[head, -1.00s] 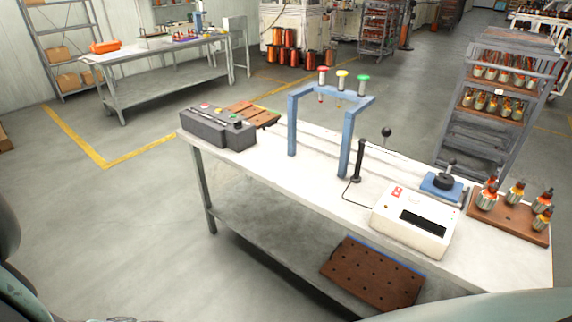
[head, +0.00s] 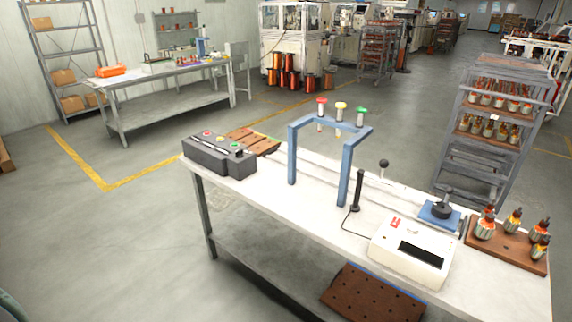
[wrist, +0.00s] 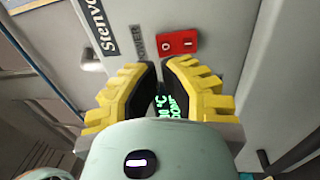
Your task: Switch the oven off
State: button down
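The wrist view shows a pale grey oven panel (wrist: 215,20) close in front of my gripper (wrist: 163,65). A red rocker switch (wrist: 177,43) sits on it beside the word POWER, just beyond the fingertips. I cannot tell which side of the rocker is pressed. A lit green display (wrist: 168,108) with a °C mark shows partly between the fingers; the rest is hidden. My gripper's yellow ridged fingers are a little apart with nothing between them, and no touch on the switch shows. The head view shows neither my gripper nor clearly the oven.
In the head view, a white workbench (head: 300,208) stands ahead with a blue frame (head: 292,155), a white meter box (head: 412,250) and a dark control box (head: 218,158). A shelf rack (head: 485,130) stands at the right. The floor at left is clear.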

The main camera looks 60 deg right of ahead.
jog(key=shift+w+a+r+p, duration=0.15)
jog(key=shift+a+p, duration=0.2)
jog(key=shift+a, duration=1.25)
jog(key=h+p, duration=0.1)
jog(key=p, duration=0.4)
jog(key=a+r+h+p, duration=0.1)
jog(key=p, duration=0.4)
jog(key=shift+r+h, duration=0.1)
jog(key=shift+h, duration=0.3)
jog(key=s+d+b, duration=0.1)
jog(key=d+b, duration=0.1)
jog(key=d, duration=1.2)
jog(key=shift+h+b, duration=0.3)
jog(key=shift+b, duration=0.1)
jog(key=shift+d, duration=0.1)
